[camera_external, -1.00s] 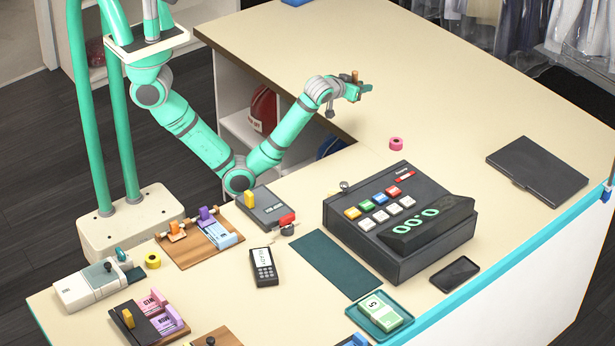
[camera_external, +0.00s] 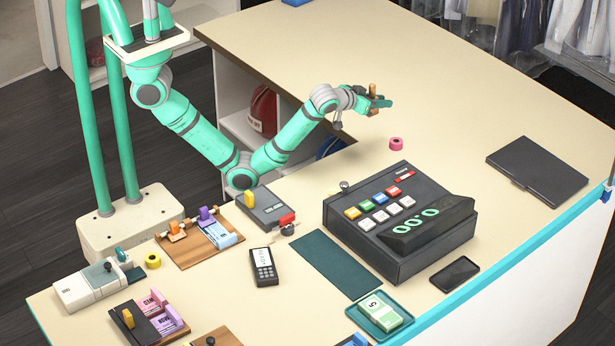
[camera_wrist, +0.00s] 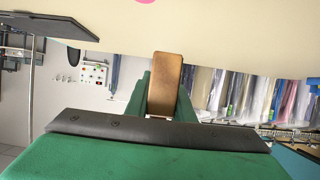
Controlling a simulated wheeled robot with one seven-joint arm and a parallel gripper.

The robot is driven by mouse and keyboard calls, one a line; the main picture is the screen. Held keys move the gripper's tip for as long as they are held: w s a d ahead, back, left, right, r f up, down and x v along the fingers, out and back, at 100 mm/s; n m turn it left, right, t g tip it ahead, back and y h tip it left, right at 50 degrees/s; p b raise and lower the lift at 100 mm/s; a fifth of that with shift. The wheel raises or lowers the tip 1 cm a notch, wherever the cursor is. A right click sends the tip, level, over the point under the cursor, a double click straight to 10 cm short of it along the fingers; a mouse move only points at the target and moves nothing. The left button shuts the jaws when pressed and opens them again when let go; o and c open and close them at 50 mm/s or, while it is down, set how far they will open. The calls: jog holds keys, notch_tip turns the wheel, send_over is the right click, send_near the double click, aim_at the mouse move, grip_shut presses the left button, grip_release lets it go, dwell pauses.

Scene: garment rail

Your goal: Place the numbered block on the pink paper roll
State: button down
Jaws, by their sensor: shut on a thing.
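My gripper (camera_external: 377,103) is shut on a brown block (camera_external: 372,91) and holds it up in the air above the counter's inner edge. The block (camera_wrist: 166,84) stands between the fingers in the wrist view; no number can be read on it. The pink paper roll (camera_external: 396,144) lies on the counter, below and a little right of my gripper, apart from it. A sliver of pink (camera_wrist: 146,2) shows at the top edge of the wrist view.
A black cash register (camera_external: 400,225) stands in front of the pink roll. A dark flat case (camera_external: 537,172) lies to the right. The counter (camera_external: 440,115) around the roll is clear. Garments (camera_external: 578,40) hang at the back right.

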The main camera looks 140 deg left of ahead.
jog(key=w+a+f, duration=0.1)
jog(key=a+f, duration=0.1)
jog(key=w+a+f, duration=0.2)
jog(key=a+f, duration=0.1)
jog(key=w+a+f, duration=0.1)
jog(key=a+f, duration=0.1)
jog(key=shift+w+a+f, duration=0.35)
jog(key=shift+f, duration=1.55)
jog(key=shift+f, duration=0.1)
jog(key=c, duration=1.5)
grip_release()
jog(key=shift+c, duration=0.2)
